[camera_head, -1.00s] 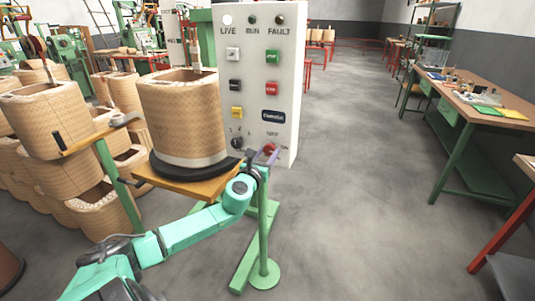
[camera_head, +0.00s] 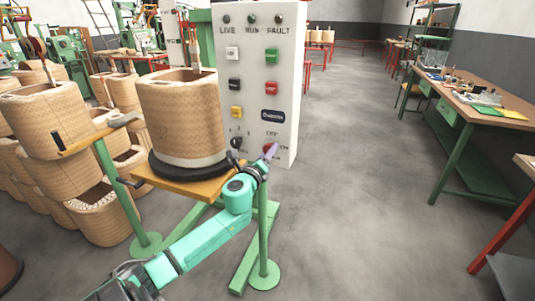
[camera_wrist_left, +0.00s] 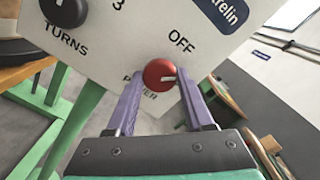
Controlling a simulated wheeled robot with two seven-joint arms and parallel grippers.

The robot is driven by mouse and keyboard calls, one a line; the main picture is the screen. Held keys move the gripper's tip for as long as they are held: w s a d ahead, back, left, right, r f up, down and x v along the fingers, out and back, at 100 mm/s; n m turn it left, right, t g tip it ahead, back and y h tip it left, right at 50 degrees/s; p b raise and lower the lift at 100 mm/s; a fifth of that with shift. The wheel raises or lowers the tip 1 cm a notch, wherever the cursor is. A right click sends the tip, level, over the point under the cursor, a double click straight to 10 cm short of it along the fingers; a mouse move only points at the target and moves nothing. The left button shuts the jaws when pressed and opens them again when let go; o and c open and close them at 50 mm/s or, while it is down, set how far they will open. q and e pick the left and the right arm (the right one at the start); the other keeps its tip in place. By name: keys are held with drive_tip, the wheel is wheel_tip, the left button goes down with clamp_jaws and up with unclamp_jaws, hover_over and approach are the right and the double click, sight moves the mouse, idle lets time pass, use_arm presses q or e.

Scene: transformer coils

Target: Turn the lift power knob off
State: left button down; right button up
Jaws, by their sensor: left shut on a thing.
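The power knob (camera_wrist_left: 159,73) is red and round, low on the front of a white control panel (camera_head: 286,60). In the wrist view the word OFF is printed to its upper right and POWER below it. A pale mark on the knob points to the right. My left gripper (camera_wrist_left: 160,76) is shut on the knob, one purple finger on each side. In the head view the gripper (camera_head: 270,152) covers part of the knob. The LIVE lamp (camera_head: 227,19) at the panel's top is dark. My right gripper is not in view.
A black TURNS knob (camera_wrist_left: 65,10) sits to the left of the power knob. A large wound coil (camera_head: 183,120) stands on a wooden platform (camera_head: 190,187) left of the panel. A green stand post (camera_head: 263,235) is below my left wrist. The floor to the right is open.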

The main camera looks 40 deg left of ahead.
use_arm(q)
drive_tip(key=n+p, duration=0.1)
drive_tip(key=n, duration=0.7)
drive_tip(key=shift+r+n, duration=0.15)
drive_tip(key=shift+n, duration=0.25)
idle(0.4)
drive_tip(key=shift+c, duration=1.6)
unclamp_jaws()
drive_tip(key=b+v, duration=0.1)
drive_tip(key=v, duration=1.3)
drive_tip(key=shift+s, duration=0.25)
